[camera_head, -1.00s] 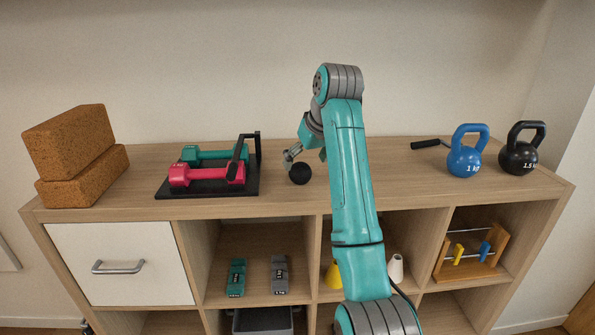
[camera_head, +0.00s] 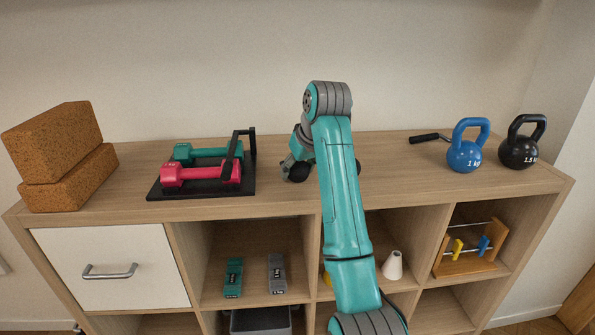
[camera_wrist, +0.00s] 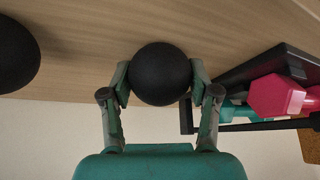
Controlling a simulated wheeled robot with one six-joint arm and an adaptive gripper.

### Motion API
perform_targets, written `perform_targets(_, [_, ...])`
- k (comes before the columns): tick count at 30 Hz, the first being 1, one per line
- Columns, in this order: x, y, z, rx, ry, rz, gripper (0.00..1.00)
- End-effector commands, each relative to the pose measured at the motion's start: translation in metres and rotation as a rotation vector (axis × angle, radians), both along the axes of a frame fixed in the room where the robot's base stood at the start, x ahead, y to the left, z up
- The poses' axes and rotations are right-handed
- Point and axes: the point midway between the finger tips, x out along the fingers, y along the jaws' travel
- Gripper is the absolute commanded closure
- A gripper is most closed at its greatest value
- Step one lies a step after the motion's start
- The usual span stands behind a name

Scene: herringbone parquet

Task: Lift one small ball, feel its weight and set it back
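A small black ball (camera_wrist: 160,73) is between the two fingers of my gripper (camera_wrist: 160,82) in the wrist view. The fingers press against it from both sides. In the head view the same ball (camera_head: 299,173) shows low beside my gripper at the wooden shelf top, partly covered by the fingers and arm. I cannot tell whether it touches the top. A second black ball (camera_wrist: 14,54) rests on the top, apart from the gripper, at the left edge of the wrist view. In the head view only its edge (camera_head: 358,168) shows behind my arm.
A black rack (camera_head: 203,190) with a pink dumbbell (camera_head: 200,172) and a green dumbbell (camera_head: 208,154) stands close left of my gripper. Cork blocks (camera_head: 62,155) are at far left. A blue kettlebell (camera_head: 465,150) and a black one (camera_head: 520,146) stand right.

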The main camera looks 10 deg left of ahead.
Motion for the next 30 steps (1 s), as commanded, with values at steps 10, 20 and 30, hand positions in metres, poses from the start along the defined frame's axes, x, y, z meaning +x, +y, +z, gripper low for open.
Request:
perform_targets(10, [0.000, 0.000, 0.003, 0.000, 0.000, 0.000, 0.80])
perform_targets(20, [0.000, 0.000, 0.058, 0.001, -0.002, 0.000, 0.80])
perform_targets(30, [0.000, 0.000, 0.098, 0.000, 0.000, -0.001, 0.80])
